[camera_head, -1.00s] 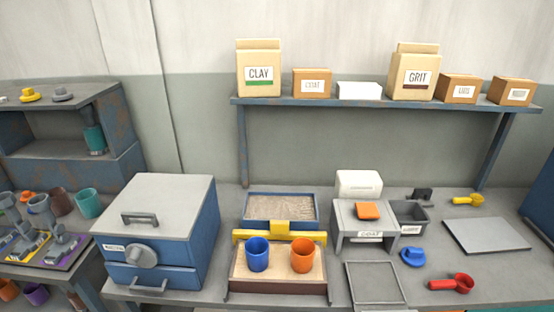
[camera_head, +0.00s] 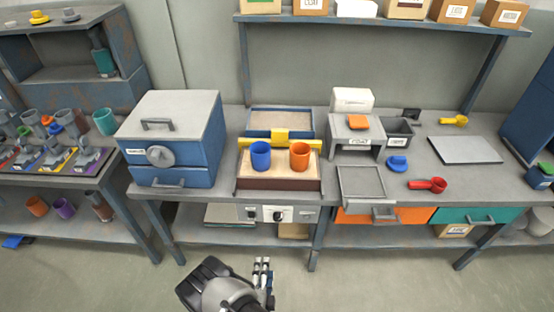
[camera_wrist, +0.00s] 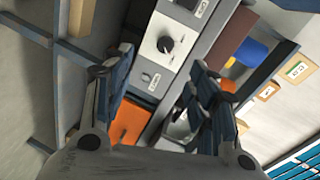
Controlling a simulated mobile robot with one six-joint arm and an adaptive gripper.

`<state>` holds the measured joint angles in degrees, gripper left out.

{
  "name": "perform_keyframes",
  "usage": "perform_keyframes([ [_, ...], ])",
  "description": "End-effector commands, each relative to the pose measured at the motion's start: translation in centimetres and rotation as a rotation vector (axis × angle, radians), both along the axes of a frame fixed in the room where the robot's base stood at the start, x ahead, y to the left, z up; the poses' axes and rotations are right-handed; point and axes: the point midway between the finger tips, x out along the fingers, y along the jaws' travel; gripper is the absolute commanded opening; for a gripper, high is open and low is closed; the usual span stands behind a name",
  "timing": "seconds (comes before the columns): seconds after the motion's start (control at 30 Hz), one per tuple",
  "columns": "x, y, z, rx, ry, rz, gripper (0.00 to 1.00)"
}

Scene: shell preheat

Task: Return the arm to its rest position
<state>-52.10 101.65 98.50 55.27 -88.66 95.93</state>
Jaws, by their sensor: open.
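My gripper (camera_head: 263,270) is in the lower middle of the head view, in front of the workbench and over the floor. It is open and holds nothing. In the wrist view its two fingers (camera_wrist: 160,95) stand apart, with the bench front and a control panel with a black knob (camera_wrist: 165,44) seen between them. The panel also shows in the head view (camera_head: 278,215). No object touches the fingers.
The workbench (camera_head: 222,190) carries a blue kiln-like box (camera_head: 180,135), a sand tray with a blue cup (camera_head: 261,156) and an orange cup (camera_head: 299,156), and a red scoop (camera_head: 428,185). A shelf of tools stands left. Floor (camera_head: 360,285) before the bench is clear.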

Motion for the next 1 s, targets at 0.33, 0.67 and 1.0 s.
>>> perform_keyframes([
  [0.33,8.5,5.0,7.8,-0.003,0.238,0.019,0.53],
  [0.67,13.7,6.0,22.4,-0.097,0.462,0.234,0.53],
  [1.0,10.2,0.5,37.9,-0.329,0.57,0.533,0.53],
])
